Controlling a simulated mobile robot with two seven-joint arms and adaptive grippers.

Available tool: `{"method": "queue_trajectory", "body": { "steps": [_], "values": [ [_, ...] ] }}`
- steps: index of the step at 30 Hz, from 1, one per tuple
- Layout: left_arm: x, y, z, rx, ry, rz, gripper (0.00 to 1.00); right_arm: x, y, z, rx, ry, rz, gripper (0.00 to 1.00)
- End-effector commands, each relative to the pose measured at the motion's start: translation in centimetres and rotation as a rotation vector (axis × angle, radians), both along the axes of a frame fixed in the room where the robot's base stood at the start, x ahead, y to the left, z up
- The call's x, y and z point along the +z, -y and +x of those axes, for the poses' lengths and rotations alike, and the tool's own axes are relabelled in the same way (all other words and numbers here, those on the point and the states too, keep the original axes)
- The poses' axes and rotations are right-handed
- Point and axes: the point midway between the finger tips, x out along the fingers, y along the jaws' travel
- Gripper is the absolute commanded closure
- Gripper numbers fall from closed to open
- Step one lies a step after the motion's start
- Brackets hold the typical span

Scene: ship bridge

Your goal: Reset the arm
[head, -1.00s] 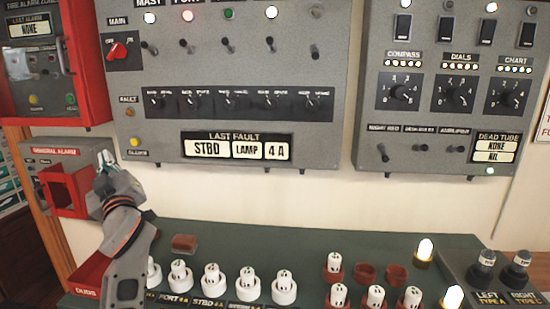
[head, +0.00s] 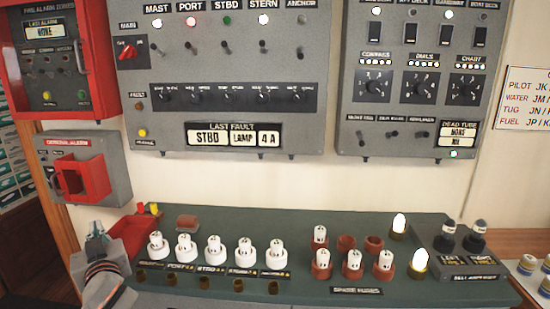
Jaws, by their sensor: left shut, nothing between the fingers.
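My left gripper (head: 95,238) is at the lower left, shut and empty, just left of the red tray (head: 128,240) on the green console (head: 310,223). It is below the general alarm box (head: 85,170) and apart from it. My right gripper is not in view.
White fuses in holders (head: 213,250) stand in a row on the console, with brown sockets and spare fuses (head: 352,264) further right. Two lit lamps (head: 398,226) stand near the two dark knobs (head: 447,236). Grey switch panels (head: 225,125) hang on the wall above.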

Motion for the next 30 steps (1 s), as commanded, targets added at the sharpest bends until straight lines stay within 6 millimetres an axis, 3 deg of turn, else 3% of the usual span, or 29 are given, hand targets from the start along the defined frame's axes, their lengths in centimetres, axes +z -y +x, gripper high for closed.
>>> {"method": "queue_trajectory", "body": {
  "steps": [1,6,9,12,18,26,30],
  "values": [
    [-2.8,0.1,-1.5,-0.008,-0.092,0.032,1.00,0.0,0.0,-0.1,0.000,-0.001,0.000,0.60],
    [-12.0,1.2,-7.8,-0.083,-0.452,0.169,1.00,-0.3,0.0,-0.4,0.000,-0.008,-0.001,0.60],
    [-16.6,2.1,-12.1,-0.157,-0.660,0.254,1.00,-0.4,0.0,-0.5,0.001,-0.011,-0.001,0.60],
    [-19.9,3.1,-15.9,-0.236,-0.826,0.326,1.00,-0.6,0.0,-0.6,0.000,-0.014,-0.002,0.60],
    [-24.0,4.5,-22.0,-0.380,-1.058,0.436,1.00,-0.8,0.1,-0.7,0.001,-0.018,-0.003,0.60],
    [-27.3,6.3,-28.8,-0.564,-1.278,0.549,1.00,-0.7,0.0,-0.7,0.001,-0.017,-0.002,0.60],
    [-29.4,8.4,-27.3,-0.616,-1.199,0.505,1.00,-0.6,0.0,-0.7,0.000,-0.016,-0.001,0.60]
  ]
}}
